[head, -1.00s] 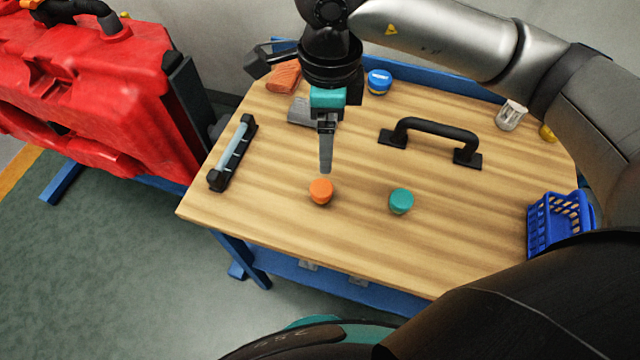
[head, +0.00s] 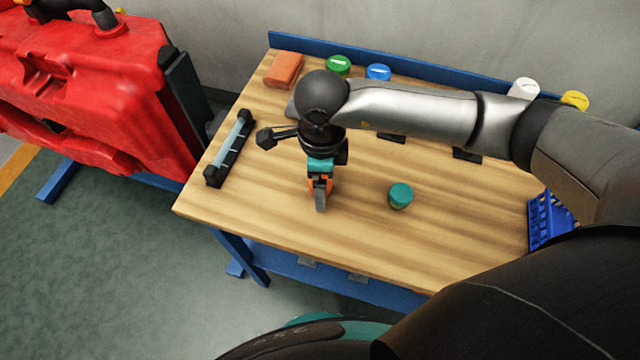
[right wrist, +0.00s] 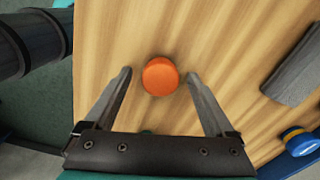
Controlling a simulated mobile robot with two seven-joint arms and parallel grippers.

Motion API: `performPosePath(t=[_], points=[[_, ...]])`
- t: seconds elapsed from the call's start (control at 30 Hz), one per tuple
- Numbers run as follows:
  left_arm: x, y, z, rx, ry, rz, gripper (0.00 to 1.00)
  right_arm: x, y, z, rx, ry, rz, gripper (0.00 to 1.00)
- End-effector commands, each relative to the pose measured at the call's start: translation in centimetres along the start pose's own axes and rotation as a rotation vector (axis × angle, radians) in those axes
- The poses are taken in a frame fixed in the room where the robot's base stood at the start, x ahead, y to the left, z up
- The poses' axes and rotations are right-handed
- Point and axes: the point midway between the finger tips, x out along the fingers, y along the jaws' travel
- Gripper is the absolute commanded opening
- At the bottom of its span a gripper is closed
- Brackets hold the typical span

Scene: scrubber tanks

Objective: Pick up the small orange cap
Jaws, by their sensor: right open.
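The small orange cap (right wrist: 160,76) lies on the wooden table, between the two fingertips of my right gripper in the right wrist view. There is a gap on each side of it, and neither finger visibly touches it. In the head view my right gripper (head: 320,198) points down over the cap (head: 329,187), which is mostly hidden behind the fingers. The right gripper is open and empty. My left gripper is not in view.
A teal cap (head: 400,196) stands on the table (head: 440,245) to the right. A bar with black ends (head: 230,147) lies to the left. A blue basket (head: 548,222) is at the right edge. An orange block (head: 284,69) and several jars line the back. The front table is clear.

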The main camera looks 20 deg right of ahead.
Motion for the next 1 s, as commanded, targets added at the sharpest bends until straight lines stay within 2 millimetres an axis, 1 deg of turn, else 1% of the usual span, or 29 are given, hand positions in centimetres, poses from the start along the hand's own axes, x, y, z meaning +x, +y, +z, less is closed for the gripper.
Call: performPosePath(t=[0.03,0.1,0.3,1.0], points=[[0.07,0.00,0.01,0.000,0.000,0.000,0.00,0.42,0.02,0.00,0.000,0.000,0.000,0.89],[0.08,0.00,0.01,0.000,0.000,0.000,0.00,0.62,0.01,-0.01,0.000,0.000,-0.001,0.89],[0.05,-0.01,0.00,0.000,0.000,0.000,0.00,0.57,0.00,0.01,0.000,-0.001,-0.001,0.88],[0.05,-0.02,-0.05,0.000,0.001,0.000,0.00,0.53,-0.02,0.00,0.000,-0.001,-0.001,0.09]])
